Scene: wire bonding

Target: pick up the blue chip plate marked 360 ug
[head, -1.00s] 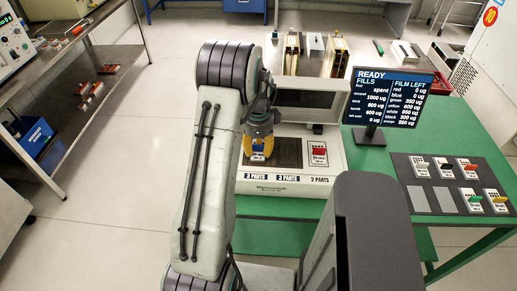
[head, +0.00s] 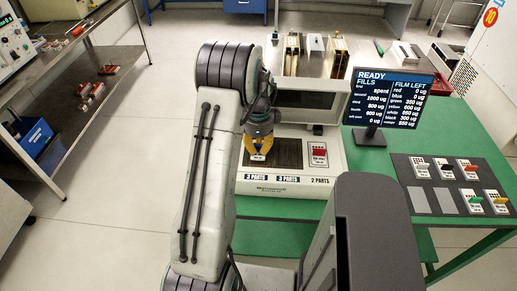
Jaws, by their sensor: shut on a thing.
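My gripper (head: 259,148), with yellow fingers, is over the left part of the dark bed of the white machine (head: 325,188). It is shut on a small plate (head: 258,157), whose pale lower end shows between and below the fingertips. The fingers hide most of the plate, including any blue part, and its marking is too small to read. I cannot tell whether it touches the bed.
A plate with a red top (head: 319,152) sits at the machine's right. A screen (head: 389,98) reads READY. A grey mat (head: 432,198) on the green table (head: 380,160) holds several plates with coloured tops. My arm covers the left side.

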